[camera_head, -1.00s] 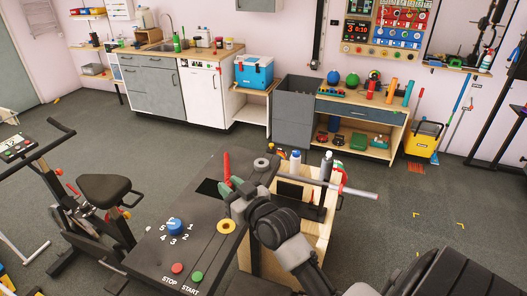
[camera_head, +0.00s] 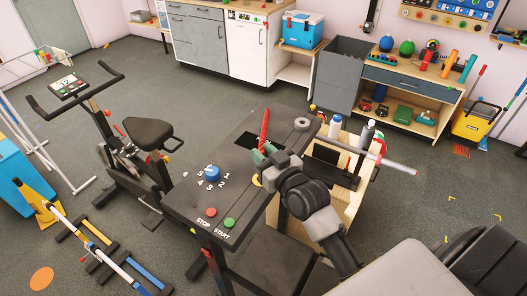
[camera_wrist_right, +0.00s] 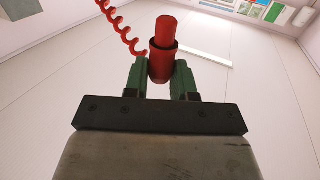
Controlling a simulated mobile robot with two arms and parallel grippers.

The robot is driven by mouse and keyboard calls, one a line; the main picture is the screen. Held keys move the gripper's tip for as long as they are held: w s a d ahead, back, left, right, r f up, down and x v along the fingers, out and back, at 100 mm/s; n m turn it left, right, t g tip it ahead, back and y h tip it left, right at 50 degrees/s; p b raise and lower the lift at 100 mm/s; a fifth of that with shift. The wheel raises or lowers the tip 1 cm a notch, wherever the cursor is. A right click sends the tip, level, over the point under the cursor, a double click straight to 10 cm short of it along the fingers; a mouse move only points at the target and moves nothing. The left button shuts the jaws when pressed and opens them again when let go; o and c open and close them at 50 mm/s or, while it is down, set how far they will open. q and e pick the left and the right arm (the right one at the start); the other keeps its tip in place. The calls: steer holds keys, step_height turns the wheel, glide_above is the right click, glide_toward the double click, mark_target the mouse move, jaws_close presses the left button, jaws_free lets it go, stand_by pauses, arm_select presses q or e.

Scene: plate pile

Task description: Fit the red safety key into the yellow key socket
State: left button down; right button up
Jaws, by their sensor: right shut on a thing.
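The red safety key (camera_wrist_right: 162,62) is between the green fingers of my right gripper (camera_wrist_right: 166,78) in the right wrist view. A red coiled cord rises beside it. In the head view my right gripper (camera_head: 262,154) is above the dark console, and the key is hidden there behind the gripper. The yellow key socket (camera_head: 257,181) is a ring on the console top, just below the gripper in the picture and partly covered by it. The key is not visibly in the socket; the gap between them cannot be told. My left gripper is not in view.
The console (camera_head: 190,199) also carries a blue knob (camera_head: 212,173), a red stop button (camera_head: 211,212), a green start button (camera_head: 229,222) and a grey ring (camera_head: 302,124). A wooden caddy with bottles (camera_head: 367,134) stands right of it. An exercise bike (camera_head: 148,134) stands left.

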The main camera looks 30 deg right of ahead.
steer(key=shift+f+b, duration=1.2)
steer(key=shift+f, duration=0.85)
steer(key=shift+p, duration=0.75)
steer(key=shift+f+b, duration=0.9)
steer(key=shift+f, duration=0.6)
steer(key=o, duration=1)
steer(key=shift+r, duration=0.1)
steer(key=shift+s, duration=0.1)
